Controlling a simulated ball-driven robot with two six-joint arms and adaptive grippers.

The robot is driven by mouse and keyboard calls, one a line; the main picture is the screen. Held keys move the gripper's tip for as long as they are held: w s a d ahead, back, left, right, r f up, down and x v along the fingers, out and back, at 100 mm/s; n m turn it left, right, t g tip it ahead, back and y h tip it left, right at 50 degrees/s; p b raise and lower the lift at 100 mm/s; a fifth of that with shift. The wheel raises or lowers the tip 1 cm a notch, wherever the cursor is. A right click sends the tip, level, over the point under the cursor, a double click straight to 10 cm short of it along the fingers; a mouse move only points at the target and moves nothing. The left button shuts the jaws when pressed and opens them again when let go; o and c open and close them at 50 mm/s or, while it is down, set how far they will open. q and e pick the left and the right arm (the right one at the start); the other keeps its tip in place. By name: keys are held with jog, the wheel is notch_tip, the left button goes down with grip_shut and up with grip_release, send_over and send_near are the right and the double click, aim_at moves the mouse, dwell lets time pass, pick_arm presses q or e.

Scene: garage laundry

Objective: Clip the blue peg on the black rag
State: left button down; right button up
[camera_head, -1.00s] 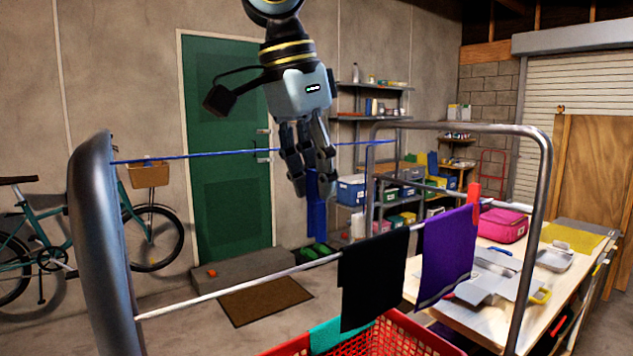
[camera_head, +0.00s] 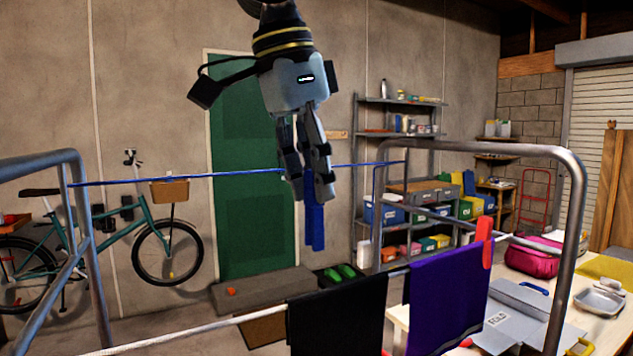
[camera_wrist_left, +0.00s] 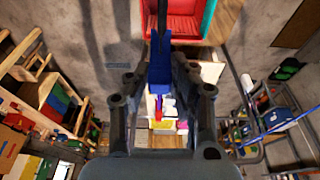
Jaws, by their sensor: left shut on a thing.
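The blue peg (camera_head: 315,225) hangs upright below my left gripper (camera_head: 312,188), which is shut on it. In the left wrist view the blue peg (camera_wrist_left: 159,65) sticks out between the fingers of my left gripper (camera_wrist_left: 158,88). The black rag (camera_head: 338,318) hangs folded over the white front line, below and slightly right of the peg in the head view. The peg shows apart from the rag, with a gap between them in the picture. The rag's lower edge is out of frame. I cannot make out the rag in the left wrist view.
A purple cloth (camera_head: 447,298) with a red peg (camera_head: 485,240) hangs right of the rag. The metal rack frame (camera_head: 572,215) rises at the right. A blue line (camera_head: 235,173) runs behind. A red basket (camera_wrist_left: 185,22) shows in the wrist view. A worktable (camera_head: 480,345) stands right.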

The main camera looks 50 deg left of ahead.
aim_at(310, 218)
pick_arm(q)
jog(key=shift+s+a, duration=0.15)
jog(key=shift+s, duration=0.05)
jog(key=shift+s+r, duration=0.1)
jog(key=shift+s, duration=0.1)
jog(key=shift+w, duration=0.1)
jog(key=shift+w+f+b, duration=0.1)
jog(key=shift+f+b, duration=0.25)
jog(key=shift+f, duration=0.2)
jog(key=shift+f+b, duration=0.3)
jog(key=shift+f, duration=0.15)
jog(key=shift+s+b+x, duration=0.15)
jog(key=shift+b+x, duration=0.35)
jog(key=shift+x, duration=0.2)
jog(key=shift+s+b+x, duration=0.15)
jog(key=shift+b+x, duration=0.35)
jog(key=shift+x, duration=0.2)
jog(key=shift+s+f+b, duration=0.1)
jog(key=shift+f+b, duration=1.8)
jog(key=shift+f, duration=1.25)
jog(key=c, duration=1.1)
grip_release()
jog(key=shift+r, duration=0.1)
jog(key=v, duration=1.2)
pick_arm(e)
notch_tip(310, 218, down, 7)
jog(key=s, duration=0.1)
jog(key=shift+s, duration=0.25)
